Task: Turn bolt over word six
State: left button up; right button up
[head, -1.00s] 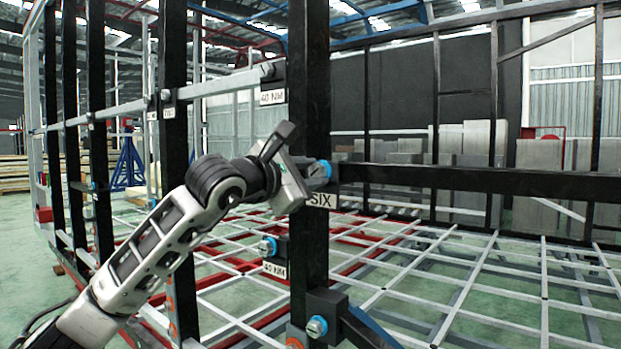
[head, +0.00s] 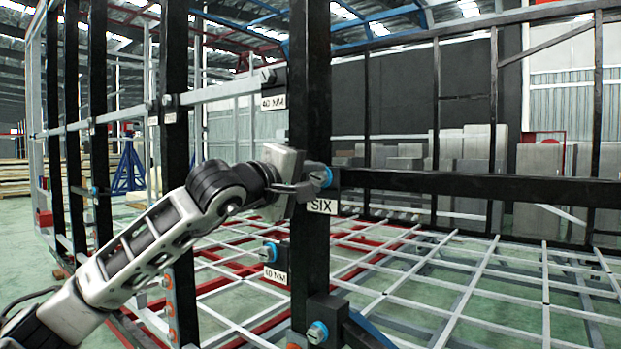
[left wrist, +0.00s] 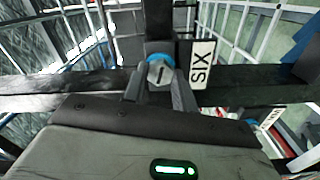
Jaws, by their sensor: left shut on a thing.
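The bolt (head: 322,177) above the SIX label (head: 321,206) sits on the black upright post, at the level of the black crossbar. In the left wrist view the bolt (left wrist: 160,71) shows a grey hex head with a dark line and a blue ring behind it. The SIX label (left wrist: 202,65) is beside it there. My left gripper (head: 308,182) is at the bolt, and in the left wrist view its two dark fingers (left wrist: 158,88) are shut on the head's sides. My right gripper is not in view.
Below, another blue-ringed bolt (head: 268,252) sits over a 40 NM label (head: 275,275), and one more bolt (head: 317,332) is near the bottom. A black crossbar (head: 460,183) runs right from the post. The trailer's floor grid (head: 470,270) lies behind.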

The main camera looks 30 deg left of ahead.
pick_arm(q)
jog(key=shift+d+f+m, duration=0.15)
jog(key=shift+f+m, duration=0.1)
jog(key=shift+m, duration=0.75)
jog(key=m+p, duration=0.1)
jog(key=m, duration=0.2)
jog(key=shift+m, duration=0.3)
jog(key=shift+c, duration=0.2)
jog(key=shift+m, duration=1.5)
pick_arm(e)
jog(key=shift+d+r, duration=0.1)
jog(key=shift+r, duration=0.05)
pick_arm(q)
jog(key=o, duration=0.9)
jog(key=shift+o, duration=0.5)
jog(key=shift+r+p, duration=0.15)
jog(key=shift+p, duration=0.15)
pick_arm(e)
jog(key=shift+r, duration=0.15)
pick_arm(q)
jog(key=shift+s, duration=0.15)
